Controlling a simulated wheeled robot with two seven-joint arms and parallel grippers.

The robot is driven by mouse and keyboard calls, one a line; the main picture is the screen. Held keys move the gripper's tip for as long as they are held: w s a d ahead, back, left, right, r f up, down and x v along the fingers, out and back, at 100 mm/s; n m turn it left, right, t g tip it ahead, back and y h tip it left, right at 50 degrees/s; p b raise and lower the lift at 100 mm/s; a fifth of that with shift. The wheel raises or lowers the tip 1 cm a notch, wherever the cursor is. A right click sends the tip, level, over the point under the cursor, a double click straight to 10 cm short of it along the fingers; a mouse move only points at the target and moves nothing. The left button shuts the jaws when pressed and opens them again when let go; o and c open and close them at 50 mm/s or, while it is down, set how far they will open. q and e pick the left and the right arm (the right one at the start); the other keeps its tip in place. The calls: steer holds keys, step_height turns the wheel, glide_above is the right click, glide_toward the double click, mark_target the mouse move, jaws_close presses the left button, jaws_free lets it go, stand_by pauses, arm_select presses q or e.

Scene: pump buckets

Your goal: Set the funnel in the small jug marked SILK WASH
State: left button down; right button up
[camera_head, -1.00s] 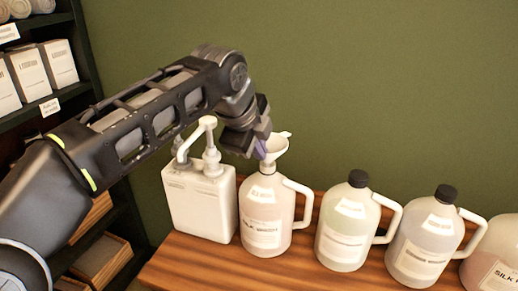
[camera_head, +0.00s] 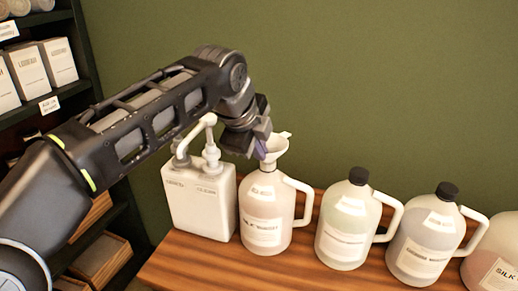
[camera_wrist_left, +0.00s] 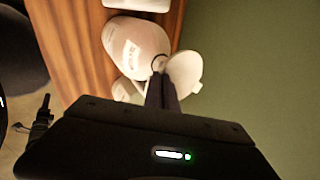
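The white funnel (camera_head: 279,147) is at the mouth of the pinkish jug (camera_head: 265,211), whose label appears to read SILK WASH. The funnel is wide end up over the jug's neck; how deep its spout sits is hidden. My left gripper (camera_head: 262,150) comes from above left, its narrow fingers close together at the funnel's side, apparently shut on it. In the left wrist view the funnel (camera_wrist_left: 186,72) shows by the fingertips (camera_wrist_left: 161,88), with the jug (camera_wrist_left: 136,44) beyond. My right gripper is not in view.
A white pump container (camera_head: 200,205) stands just left of the jug. Black-capped jugs, one greenish (camera_head: 346,225) and one greyish (camera_head: 425,243), stand to the right. A pink jug (camera_head: 494,262) with a partly cut-off SILK label is at the right edge. Shelves (camera_head: 85,100) stand left.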

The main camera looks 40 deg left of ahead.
arm_select(q)
steer(key=shift+f, duration=0.15)
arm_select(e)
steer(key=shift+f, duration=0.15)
arm_select(q)
steer(key=c, duration=1.6)
jaws_free()
steer(key=v, duration=0.7)
steer(key=shift+s+d+r, duration=0.1)
steer(key=shift+s+r, duration=0.15)
steer(key=shift+r, duration=0.05)
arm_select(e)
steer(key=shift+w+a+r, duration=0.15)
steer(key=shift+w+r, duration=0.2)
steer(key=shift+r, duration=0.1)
arm_select(q)
steer(key=shift+r, duration=0.1)
